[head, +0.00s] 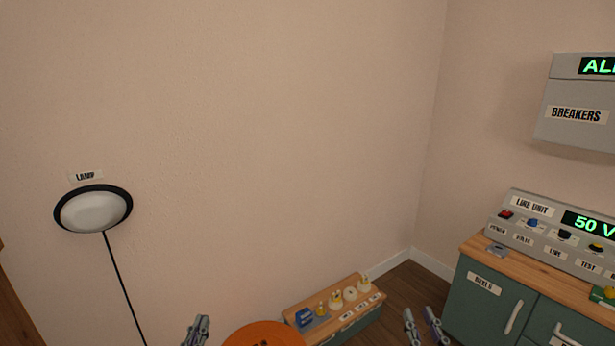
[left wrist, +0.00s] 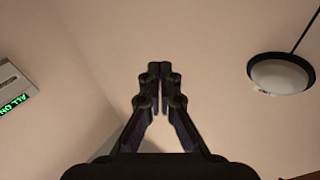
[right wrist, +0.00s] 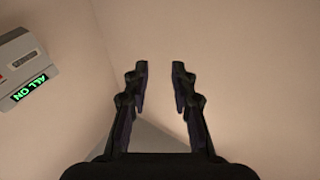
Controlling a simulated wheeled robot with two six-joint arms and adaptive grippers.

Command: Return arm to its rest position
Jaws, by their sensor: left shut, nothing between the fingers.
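My left gripper (head: 201,322) shows at the bottom edge of the head view, left of the orange round top. In the left wrist view it (left wrist: 158,68) is shut with its fingertips together and nothing between them. My right gripper (head: 424,314) is at the bottom edge of the head view, between the low wooden-topped unit and the green cabinet. In the right wrist view it (right wrist: 159,68) is open and empty, with a clear gap between its fingers. Both wrist views look towards bare wall. Most of both arms is out of view.
An orange round top (head: 264,335) lies at the bottom middle. Behind it is a low unit (head: 352,321) bearing small items. The green cabinet (head: 474,308) holds the line unit (head: 515,222). A breaker box (head: 568,132) hangs right; a lamp (head: 94,211) hangs left.

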